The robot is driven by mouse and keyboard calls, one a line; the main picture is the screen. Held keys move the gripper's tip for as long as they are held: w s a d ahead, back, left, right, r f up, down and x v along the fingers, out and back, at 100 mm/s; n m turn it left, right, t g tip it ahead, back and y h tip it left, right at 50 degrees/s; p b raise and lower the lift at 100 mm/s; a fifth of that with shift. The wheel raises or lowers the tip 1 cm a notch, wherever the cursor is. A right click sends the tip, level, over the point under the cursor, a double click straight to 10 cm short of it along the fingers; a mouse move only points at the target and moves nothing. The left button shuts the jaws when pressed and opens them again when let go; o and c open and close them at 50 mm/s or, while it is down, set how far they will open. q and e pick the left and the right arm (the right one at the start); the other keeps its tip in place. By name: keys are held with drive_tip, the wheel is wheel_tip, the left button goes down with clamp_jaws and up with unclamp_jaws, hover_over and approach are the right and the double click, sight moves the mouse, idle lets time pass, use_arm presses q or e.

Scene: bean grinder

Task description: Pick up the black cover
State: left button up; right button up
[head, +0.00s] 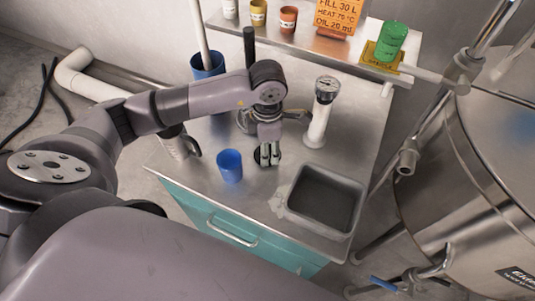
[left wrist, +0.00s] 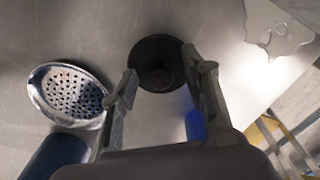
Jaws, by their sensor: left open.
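The black cover (left wrist: 157,62) is a round dark disc with a knob in its middle, flat on the steel worktop. In the head view, only parts of its dark edge (head: 258,161) show around my gripper. My left gripper (head: 269,158) reaches down over the cover. In the left wrist view the gripper (left wrist: 160,68) is open, with one finger on each side of the cover's knob. I cannot tell whether the fingers touch the cover. My right gripper is not in view.
A perforated metal disc (left wrist: 68,95) lies left of the cover. A large steel tank (head: 470,170) bounds the right.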

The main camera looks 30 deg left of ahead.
use_arm(q)
clamp_jaws()
idle(0.4)
drive_tip(key=shift+r, duration=0.15)
